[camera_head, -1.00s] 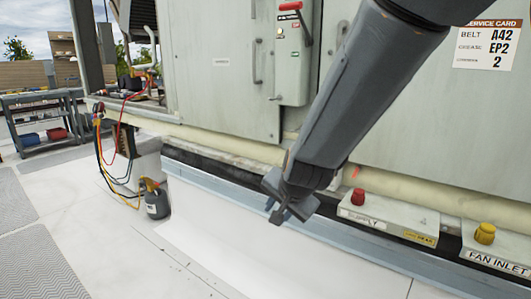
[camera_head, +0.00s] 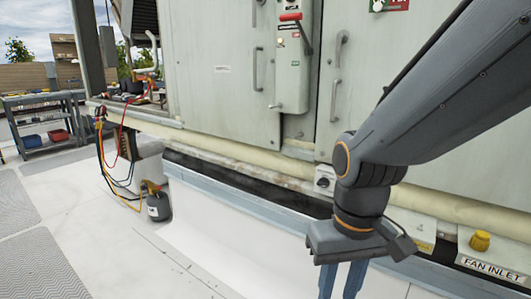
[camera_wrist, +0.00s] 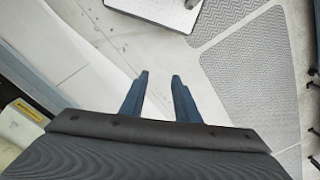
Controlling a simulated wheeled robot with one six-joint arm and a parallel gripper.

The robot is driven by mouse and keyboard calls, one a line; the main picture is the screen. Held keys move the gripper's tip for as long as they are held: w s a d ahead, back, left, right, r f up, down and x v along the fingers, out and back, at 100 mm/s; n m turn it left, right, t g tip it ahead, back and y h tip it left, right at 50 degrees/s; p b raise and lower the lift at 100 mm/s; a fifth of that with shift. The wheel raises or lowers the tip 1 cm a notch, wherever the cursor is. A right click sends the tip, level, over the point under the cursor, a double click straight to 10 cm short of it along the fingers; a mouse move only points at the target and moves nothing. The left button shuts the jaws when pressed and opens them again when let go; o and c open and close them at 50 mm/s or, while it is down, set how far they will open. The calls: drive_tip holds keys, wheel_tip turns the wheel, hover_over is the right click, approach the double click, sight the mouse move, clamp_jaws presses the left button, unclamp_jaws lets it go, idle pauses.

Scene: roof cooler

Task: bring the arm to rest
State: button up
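My gripper (camera_head: 341,285) hangs in front of the cabinet's lower rail at the lower right of the head view, fingers pointing down. In the wrist view, the two blue fingers (camera_wrist: 159,80) stand apart with only floor between them. The gripper is open and empty. My arm reaches in from the upper right and bends at the wrist. It hides part of the service cabinet's lower edge and most of the white box beside the fan inlet box.
The grey cabinet (camera_head: 215,90) stands behind my arm, with a red-handled switch box (camera_head: 291,75). A yellow knob (camera_head: 480,241) sits on the fan inlet box at right. A gas cylinder (camera_head: 158,206) with hoses and a tool cart (camera_head: 38,118) stand at left.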

drive_tip(key=d+r+m+p, duration=0.2)
drive_tip(key=d+r+p, duration=0.4)
drive_tip(key=p, duration=0.5)
drive_tip(key=shift+s+d+r+h+p, duration=0.15)
drive_tip(key=shift+d+h+p, duration=0.15)
drive_tip(key=shift+d+p, duration=0.05)
